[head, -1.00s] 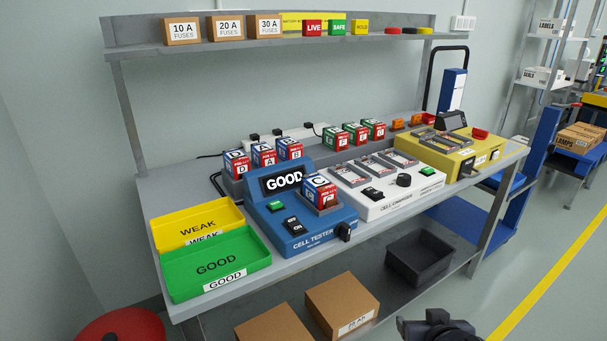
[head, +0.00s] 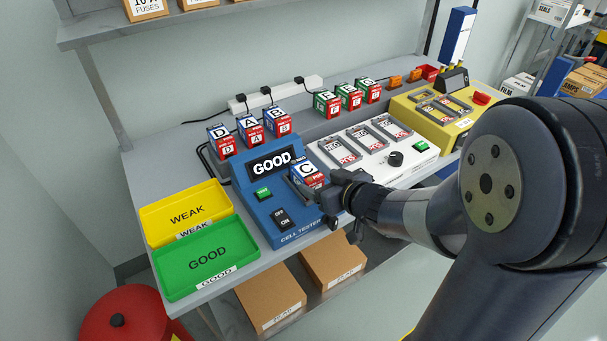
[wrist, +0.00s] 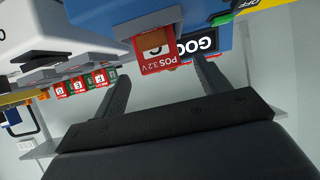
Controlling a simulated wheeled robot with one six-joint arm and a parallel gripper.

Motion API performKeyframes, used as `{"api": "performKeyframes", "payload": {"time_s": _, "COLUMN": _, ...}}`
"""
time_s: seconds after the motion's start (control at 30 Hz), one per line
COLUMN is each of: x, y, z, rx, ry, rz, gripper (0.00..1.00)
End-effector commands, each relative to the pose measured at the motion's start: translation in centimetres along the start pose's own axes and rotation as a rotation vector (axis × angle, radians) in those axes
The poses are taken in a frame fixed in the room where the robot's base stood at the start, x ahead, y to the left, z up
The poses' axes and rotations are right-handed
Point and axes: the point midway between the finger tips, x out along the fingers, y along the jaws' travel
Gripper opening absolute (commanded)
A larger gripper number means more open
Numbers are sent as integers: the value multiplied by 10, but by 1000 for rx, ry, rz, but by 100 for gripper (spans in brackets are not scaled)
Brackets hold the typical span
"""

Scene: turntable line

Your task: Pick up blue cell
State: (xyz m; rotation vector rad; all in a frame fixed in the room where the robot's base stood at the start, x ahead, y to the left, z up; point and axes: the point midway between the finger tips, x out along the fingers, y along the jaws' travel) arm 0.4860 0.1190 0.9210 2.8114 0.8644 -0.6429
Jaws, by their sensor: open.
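The blue cell marked C (head: 308,172), with a red lower part, sits in the slot of the blue cell tester (head: 262,205), whose screen reads GOOD. My gripper (head: 340,194) is at the right side of this cell, partly overlapping the tester's right edge. In the wrist view the cell (wrist: 157,51) shows its red POS 3.2V face ahead of and between the fingertips. My gripper (wrist: 162,78) is open and empty there. Other blue cells, D (head: 221,141), A (head: 250,130) and B (head: 278,121), stand in a rack behind the tester.
A yellow WEAK tray (head: 160,222) and a green GOOD tray (head: 180,275) lie left of the tester. A white cell charger (head: 375,168) stands to its right, with green cells (head: 348,97) behind it. A yellow device (head: 465,125) is farther right.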

Motion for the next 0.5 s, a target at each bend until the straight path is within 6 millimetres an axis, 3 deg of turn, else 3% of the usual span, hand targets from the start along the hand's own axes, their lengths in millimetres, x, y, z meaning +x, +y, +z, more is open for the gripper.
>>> {"api": "performKeyframes", "payload": {"time_s": 0.1, "x": 17, "y": 0, "z": 1, "rx": 0, "ry": 0, "rz": -1, "gripper": 71}}
{"api": "performKeyframes", "payload": {"time_s": 0.27, "x": 27, "y": 0, "z": 0, "rx": -1, "ry": 0, "rz": 0, "gripper": 71}}
{"api": "performKeyframes", "payload": {"time_s": 0.5, "x": 62, "y": -2, "z": -5, "rx": 1, "ry": -2, "rz": 1, "gripper": 71}}
